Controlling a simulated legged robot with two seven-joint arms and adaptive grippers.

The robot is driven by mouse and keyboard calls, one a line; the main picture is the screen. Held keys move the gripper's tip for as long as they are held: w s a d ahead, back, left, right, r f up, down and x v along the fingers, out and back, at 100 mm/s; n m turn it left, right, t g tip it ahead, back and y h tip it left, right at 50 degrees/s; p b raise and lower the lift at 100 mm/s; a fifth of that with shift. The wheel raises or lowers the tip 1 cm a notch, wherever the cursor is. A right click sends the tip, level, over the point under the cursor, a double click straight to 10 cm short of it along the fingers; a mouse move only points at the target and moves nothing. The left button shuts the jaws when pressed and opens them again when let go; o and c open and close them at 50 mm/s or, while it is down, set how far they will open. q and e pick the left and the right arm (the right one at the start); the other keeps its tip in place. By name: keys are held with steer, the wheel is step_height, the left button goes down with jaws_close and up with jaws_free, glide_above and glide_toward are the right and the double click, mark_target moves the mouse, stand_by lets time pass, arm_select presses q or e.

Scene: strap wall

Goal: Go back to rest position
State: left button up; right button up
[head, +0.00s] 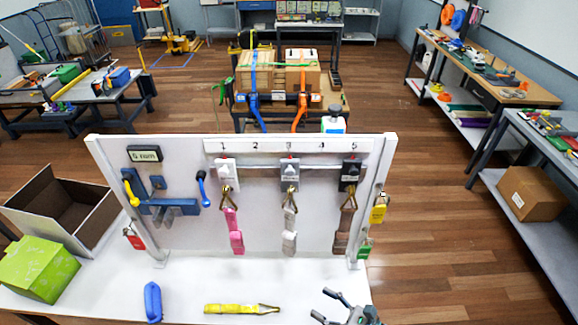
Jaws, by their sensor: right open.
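My right gripper (324,305) is open and empty at the bottom edge, low in front of the strap wall. My left gripper is out of view. The white strap wall (260,240) stands upright on a white table. A pink strap (232,230) hangs under number 1, a pale grey strap (289,230) under 3 and a brown strap (343,230) under 5. A yellow strap (235,309) with a metal hook lies flat on the table, left of my right gripper. A blue rolled strap (153,302) lies further left.
An open cardboard box (45,210) and a green box (38,268) stand at the left. Red, yellow and green tags hang at the wall's ends. Behind stands a bench with strapped wooden crates (278,80). Wooden floor (430,230) is free to the right.

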steer(key=w+d+m+t+h, duration=0.3)
steer(key=d+m+h, duration=0.15)
steer(key=m, duration=0.65)
steer(key=w+d+m+t+h, duration=0.35)
steer(key=m+h, duration=0.25)
steer(key=m, duration=0.5)
steer(key=s+d+f+m+g+h, duration=0.2)
steer(key=s+d+f+m+h, duration=0.25)
steer(key=m, duration=0.55)
steer(key=s+a+f+m+g, duration=0.1)
steer(key=s+f+m+g, duration=0.9)
steer(key=s+m, duration=0.4)
steer(key=s+f+g+b, duration=0.2)
steer(key=s+f+b, duration=0.1)
steer(key=f, duration=2.8)
arm_select(q)
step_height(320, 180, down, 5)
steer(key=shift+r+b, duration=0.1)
steer(key=shift+b, duration=0.85)
arm_select(e)
steer(key=s+d+f, duration=0.3)
steer(key=s+f, duration=1.3)
steer(key=s, duration=0.1)
steer(key=shift+s+f+n+g, duration=0.2)
steer(key=shift+f+n+g, duration=0.1)
steer(key=shift+f+g, duration=0.1)
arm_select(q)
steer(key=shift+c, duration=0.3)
arm_select(e)
steer(key=shift+c, duration=0.2)
